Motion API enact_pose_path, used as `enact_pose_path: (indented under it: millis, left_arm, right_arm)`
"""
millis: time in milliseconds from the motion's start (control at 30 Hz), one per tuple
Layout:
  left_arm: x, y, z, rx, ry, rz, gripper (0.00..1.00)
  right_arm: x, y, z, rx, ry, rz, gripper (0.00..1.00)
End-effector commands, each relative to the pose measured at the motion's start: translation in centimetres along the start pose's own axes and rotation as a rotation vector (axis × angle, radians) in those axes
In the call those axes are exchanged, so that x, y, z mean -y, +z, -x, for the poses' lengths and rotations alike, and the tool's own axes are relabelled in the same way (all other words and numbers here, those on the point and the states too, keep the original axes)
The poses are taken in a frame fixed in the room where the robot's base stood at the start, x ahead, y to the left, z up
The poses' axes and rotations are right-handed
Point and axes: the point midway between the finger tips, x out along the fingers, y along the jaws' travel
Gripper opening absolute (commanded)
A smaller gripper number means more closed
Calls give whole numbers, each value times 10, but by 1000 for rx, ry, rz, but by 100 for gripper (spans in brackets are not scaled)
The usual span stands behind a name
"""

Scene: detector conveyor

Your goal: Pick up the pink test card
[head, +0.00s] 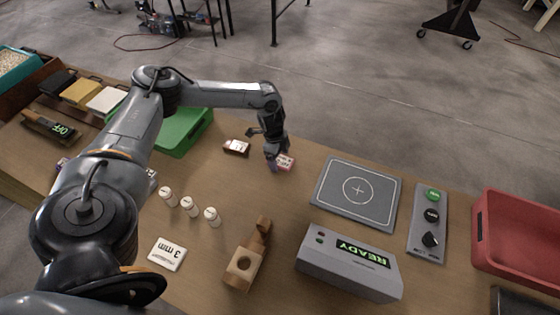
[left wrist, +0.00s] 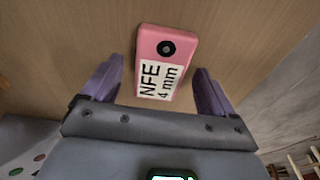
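The pink test card (left wrist: 180,40) lies on the wooden table and carries a white label reading "NFE 4 mm" and a dark round spot. In the head view the pink card (head: 286,163) lies at the far side of the table, partly hidden by my gripper. My left gripper (head: 273,160) points down over it. In the left wrist view the fingers of my left gripper (left wrist: 158,85) are spread wide, one on each side of the card's labelled end, with gaps between. My right gripper is not in view.
A small dark red labelled object (head: 237,147) lies left of the gripper. A grey pad (head: 330,190) with a circle and cross, a "READY" box (head: 345,280), several white bottles (head: 189,206), a green tray (head: 190,135) and a red tray (head: 520,265) stand around.

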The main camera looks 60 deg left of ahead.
Motion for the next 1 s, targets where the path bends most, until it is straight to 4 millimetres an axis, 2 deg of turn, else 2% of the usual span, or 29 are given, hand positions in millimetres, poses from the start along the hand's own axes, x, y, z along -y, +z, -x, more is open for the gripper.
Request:
enact_pose_path:
  millis: [33, 300, 400, 767, 1000]
  left_arm:
    - [0, 0, 0, 0, 0, 0, 79]
    - [0, 0, 0, 0, 0, 0, 38]
    - [0, 0, 0, 0, 0, 0, 26]
    - [0, -1, 5, -1, -1, 0, 26]
    - [1, -5, 30, -2, -2, 1, 26]
  right_arm:
    - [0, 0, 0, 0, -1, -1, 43]
    - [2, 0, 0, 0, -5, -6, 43]
    - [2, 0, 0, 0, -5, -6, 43]
    - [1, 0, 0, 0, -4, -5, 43]
    - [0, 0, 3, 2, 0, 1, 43]
